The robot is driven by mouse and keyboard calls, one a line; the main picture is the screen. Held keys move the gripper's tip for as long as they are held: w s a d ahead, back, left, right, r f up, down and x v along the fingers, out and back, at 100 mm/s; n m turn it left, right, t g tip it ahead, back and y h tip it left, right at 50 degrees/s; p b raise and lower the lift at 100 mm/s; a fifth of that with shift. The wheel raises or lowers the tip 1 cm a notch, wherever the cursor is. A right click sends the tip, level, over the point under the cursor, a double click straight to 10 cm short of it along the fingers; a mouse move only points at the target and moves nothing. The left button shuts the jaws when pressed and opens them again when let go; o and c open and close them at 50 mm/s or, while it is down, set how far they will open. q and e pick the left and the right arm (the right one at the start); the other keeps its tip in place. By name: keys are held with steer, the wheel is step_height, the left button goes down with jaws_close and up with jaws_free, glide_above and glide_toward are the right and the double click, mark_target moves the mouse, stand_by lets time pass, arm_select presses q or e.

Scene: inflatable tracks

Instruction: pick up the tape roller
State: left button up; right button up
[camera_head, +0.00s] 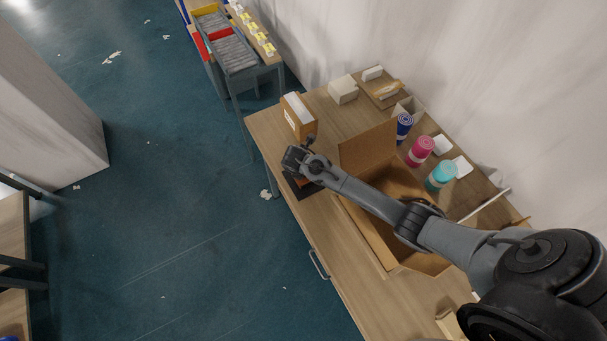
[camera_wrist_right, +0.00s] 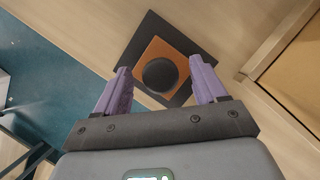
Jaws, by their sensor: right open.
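In the right wrist view, a dark round knob-like piece (camera_wrist_right: 160,75) sits on a brown-orange square (camera_wrist_right: 146,52), which rests on a larger black square (camera_wrist_right: 148,28) on the table. This looks like the tape roller seen from above, but I cannot be certain. My right gripper (camera_wrist_right: 161,68) is open, its purple fingers on either side of the round piece, with nothing held. In the head view, my right gripper (camera_head: 301,165) is above the dark square (camera_head: 304,190) near the table's left edge and hides most of the piece. My left gripper is out of view.
An open cardboard box (camera_head: 367,152) stands right of the gripper, under my forearm. A small brown box (camera_head: 299,116) stands just behind the gripper. Blue (camera_head: 404,122), pink (camera_head: 420,150) and teal (camera_head: 441,174) rolls line the wall side. The wooden table (camera_head: 345,265) is bare in front.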

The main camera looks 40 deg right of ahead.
steer(key=shift+w+d+f, duration=0.1)
steer(key=shift+d+f, duration=0.15)
steer(key=shift+f, duration=0.35)
steer(key=shift+c, duration=0.2)
steer(key=c, duration=1.2)
steer(key=shift+r, duration=0.15)
steer(key=shift+c, duration=0.2)
step_height(320, 180, up, 18)
steer(key=shift+p, duration=0.45)
